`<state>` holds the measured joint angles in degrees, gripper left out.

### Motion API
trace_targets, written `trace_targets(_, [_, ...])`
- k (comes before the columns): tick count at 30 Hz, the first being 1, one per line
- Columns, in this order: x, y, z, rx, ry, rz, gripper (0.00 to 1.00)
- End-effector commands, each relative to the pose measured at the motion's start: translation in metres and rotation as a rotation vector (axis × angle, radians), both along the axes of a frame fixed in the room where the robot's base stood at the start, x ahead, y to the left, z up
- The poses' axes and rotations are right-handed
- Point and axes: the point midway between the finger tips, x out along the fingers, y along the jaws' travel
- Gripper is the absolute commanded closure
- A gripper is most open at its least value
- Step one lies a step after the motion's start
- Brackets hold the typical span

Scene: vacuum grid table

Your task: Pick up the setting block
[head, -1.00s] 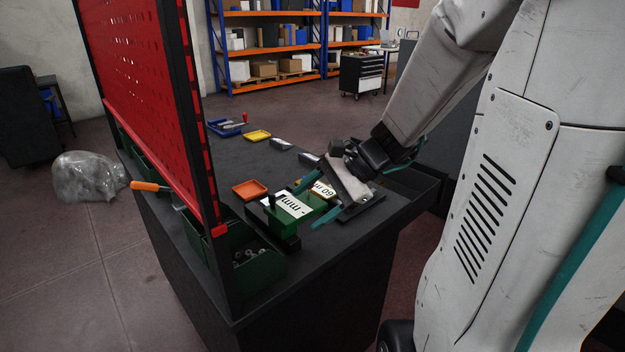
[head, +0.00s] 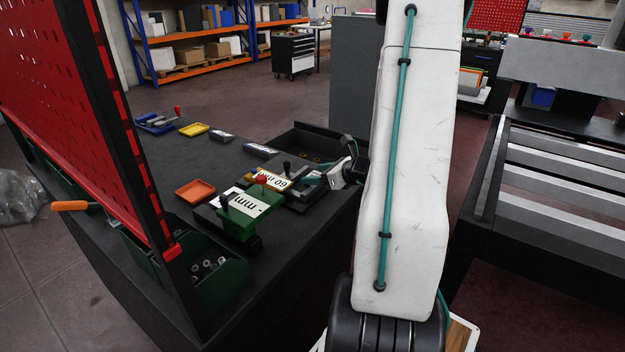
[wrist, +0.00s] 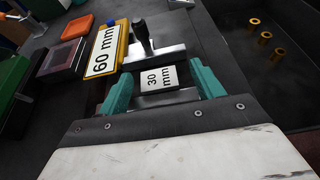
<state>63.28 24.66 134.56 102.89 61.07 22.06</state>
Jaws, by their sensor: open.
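A block labelled "30 mm" (wrist: 157,78), likely the setting block, has a white label on a dark and metallic body. In the wrist view it lies between the two teal fingers of my gripper (wrist: 163,84), which are apart, one on each side. I cannot tell whether either finger touches it. A dark knobbed handle (wrist: 144,38) stands just beyond it. In the head view my gripper (head: 330,176) is low at the right side of the table, partly hidden by my arm. The block is hard to make out there.
A yellow "60 mm" plate (wrist: 104,52) sits close left of the block. A green block with a white label (head: 237,228) is nearby. An open drawer or tray (wrist: 262,70) with brass pieces lies right. A red pegboard (head: 75,80) borders the table's left side.

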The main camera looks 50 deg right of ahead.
Motion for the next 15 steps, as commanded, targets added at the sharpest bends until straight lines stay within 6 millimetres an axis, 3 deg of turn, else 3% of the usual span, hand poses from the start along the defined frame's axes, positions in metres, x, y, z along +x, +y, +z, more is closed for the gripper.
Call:
trace_targets(6, [0.025,0.005,-0.012,-0.001,0.0,0.006,0.34])
trace_targets(14, [0.028,0.006,-0.012,-0.001,0.0,0.006,0.34])
trace_targets(15, [0.028,0.006,-0.012,-0.001,0.0,0.006,0.45])
